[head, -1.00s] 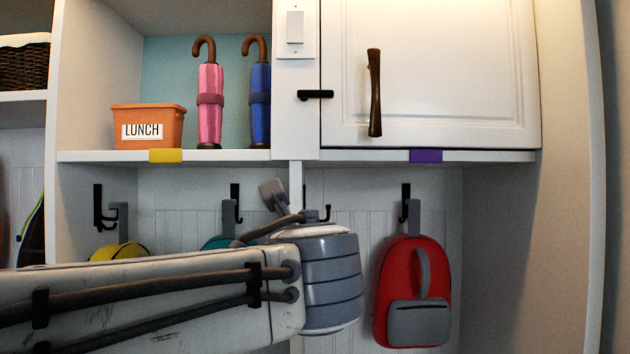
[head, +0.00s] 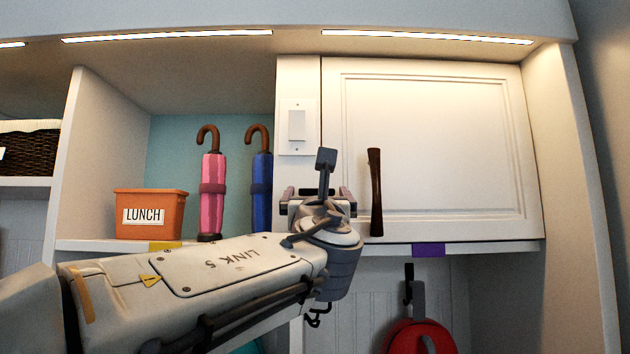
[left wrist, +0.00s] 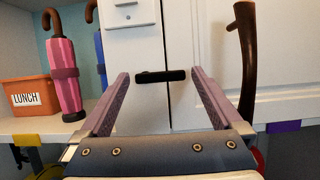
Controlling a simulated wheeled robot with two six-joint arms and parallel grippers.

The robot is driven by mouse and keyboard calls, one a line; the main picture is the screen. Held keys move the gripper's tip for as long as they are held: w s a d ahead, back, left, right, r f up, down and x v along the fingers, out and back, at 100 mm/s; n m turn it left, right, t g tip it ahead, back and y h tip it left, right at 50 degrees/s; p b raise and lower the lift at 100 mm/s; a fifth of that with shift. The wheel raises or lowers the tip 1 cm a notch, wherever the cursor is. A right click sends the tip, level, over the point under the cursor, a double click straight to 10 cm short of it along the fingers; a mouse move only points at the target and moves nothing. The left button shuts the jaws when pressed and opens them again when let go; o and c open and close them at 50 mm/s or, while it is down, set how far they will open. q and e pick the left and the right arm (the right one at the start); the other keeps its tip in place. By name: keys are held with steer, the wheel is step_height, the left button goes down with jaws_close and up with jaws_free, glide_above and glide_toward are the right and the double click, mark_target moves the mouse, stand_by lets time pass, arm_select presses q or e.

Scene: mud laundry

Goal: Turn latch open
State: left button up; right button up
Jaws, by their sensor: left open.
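The latch (left wrist: 162,76) is a short black bar lying horizontally across the seam between the white post and the cabinet door (head: 440,130). The door is shut and has a long dark brown handle (head: 376,192), upright to the right of the latch. My right gripper is not in view.
A white switch (head: 297,125) sits on the post above the latch. Pink (head: 212,190) and blue (head: 262,190) umbrellas and an orange LUNCH bin (head: 151,213) stand on the shelf to the left. A red backpack (head: 420,338) hangs below the cabinet.

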arm_select(q)
steer(key=shift+w+r, duration=0.25)
steer(key=shift+w, duration=0.35)
steer(key=c, duration=1.2)
steer(key=shift+o, duration=0.2)
